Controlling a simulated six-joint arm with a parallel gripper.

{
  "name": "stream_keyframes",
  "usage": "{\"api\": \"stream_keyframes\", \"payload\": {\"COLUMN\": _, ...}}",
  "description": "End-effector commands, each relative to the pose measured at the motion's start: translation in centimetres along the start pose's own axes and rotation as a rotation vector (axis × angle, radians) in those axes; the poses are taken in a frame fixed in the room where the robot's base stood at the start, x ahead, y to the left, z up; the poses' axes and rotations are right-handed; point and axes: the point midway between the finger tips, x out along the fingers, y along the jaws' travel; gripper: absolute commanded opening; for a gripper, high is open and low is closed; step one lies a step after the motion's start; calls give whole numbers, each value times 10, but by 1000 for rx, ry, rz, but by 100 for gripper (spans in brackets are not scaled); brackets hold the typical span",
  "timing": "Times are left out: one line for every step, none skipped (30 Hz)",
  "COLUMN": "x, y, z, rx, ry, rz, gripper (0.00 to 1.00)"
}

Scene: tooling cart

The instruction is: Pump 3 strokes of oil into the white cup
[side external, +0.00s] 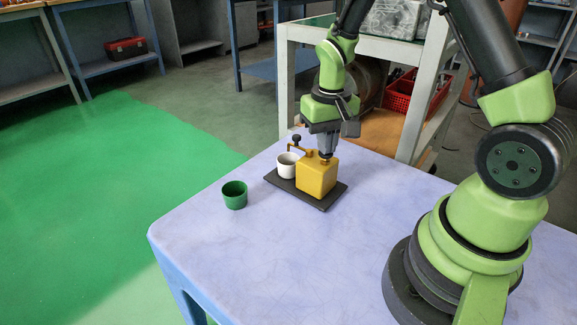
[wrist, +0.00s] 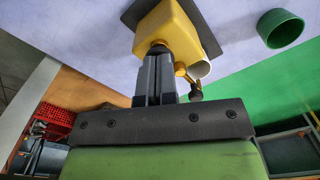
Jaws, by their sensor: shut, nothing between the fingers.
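A yellow oil pump box (side external: 317,177) stands on a dark base plate (side external: 333,195) on the table. Its brass spout with a dark knob (side external: 296,138) reaches over the white cup (side external: 287,168), which stands on the same plate, left of the box. My gripper (side external: 327,157) points down, shut, with its fingertips right at the top of the yellow box. In the wrist view my gripper (wrist: 157,57) meets the brass top piece of the yellow box (wrist: 165,28). The white cup (wrist: 201,70) is partly hidden behind the spout there. The oil inside cannot be seen.
A green cup (side external: 234,195) stands on the table left of the plate; it also shows in the wrist view (wrist: 280,28). The pale table (side external: 270,260) is clear in front. A white-framed cart (side external: 375,47) with a red crate (side external: 400,95) stands behind.

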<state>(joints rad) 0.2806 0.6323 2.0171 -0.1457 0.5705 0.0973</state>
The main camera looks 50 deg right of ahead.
Motion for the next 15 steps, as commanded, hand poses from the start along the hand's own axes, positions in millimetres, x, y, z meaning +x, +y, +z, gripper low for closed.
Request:
{"api": "stream_keyframes", "payload": {"x": -4, "y": 0, "z": 0, "rx": 0, "ry": 1, "rz": 0, "gripper": 0}}
{"api": "stream_keyframes", "payload": {"x": -6, "y": 0, "z": 0, "rx": -1, "ry": 2, "rz": 0, "gripper": 0}}
{"api": "stream_keyframes", "payload": {"x": -8, "y": 0, "z": 0, "rx": -1, "ry": 2, "rz": 0, "gripper": 0}}
{"api": "stream_keyframes", "payload": {"x": -10, "y": 0, "z": 0, "rx": -1, "ry": 2, "rz": 0, "gripper": 0}}
{"api": "stream_keyframes", "payload": {"x": -12, "y": 0, "z": 0, "rx": -1, "ry": 2, "rz": 0, "gripper": 0}}
{"api": "stream_keyframes", "payload": {"x": -15, "y": 0, "z": 0, "rx": -1, "ry": 2, "rz": 0, "gripper": 0}}
{"api": "stream_keyframes", "payload": {"x": -17, "y": 0, "z": 0, "rx": -1, "ry": 2, "rz": 0, "gripper": 0}}
{"api": "stream_keyframes", "payload": {"x": -19, "y": 0, "z": 0, "rx": 0, "ry": 2, "rz": 0, "gripper": 0}}
{"api": "stream_keyframes", "payload": {"x": -21, "y": 0, "z": 0, "rx": 0, "ry": 2, "rz": 0, "gripper": 0}}
{"api": "stream_keyframes", "payload": {"x": -23, "y": 0, "z": 0, "rx": 0, "ry": 1, "rz": 0, "gripper": 0}}
{"api": "stream_keyframes", "payload": {"x": -25, "y": 0, "z": 0, "rx": 0, "ry": 1, "rz": 0, "gripper": 0}}
{"api": "stream_keyframes", "payload": {"x": -27, "y": 0, "z": 0, "rx": 0, "ry": 2, "rz": 0, "gripper": 0}}
{"api": "stream_keyframes", "payload": {"x": -29, "y": 0, "z": 0, "rx": 0, "ry": 2, "rz": 0, "gripper": 0}}
{"api": "stream_keyframes", "payload": {"x": -30, "y": 0, "z": 0, "rx": 0, "ry": 1, "rz": 0, "gripper": 0}}
{"api": "stream_keyframes", "payload": {"x": -31, "y": 0, "z": 0, "rx": -1, "ry": 1, "rz": 0, "gripper": 0}}
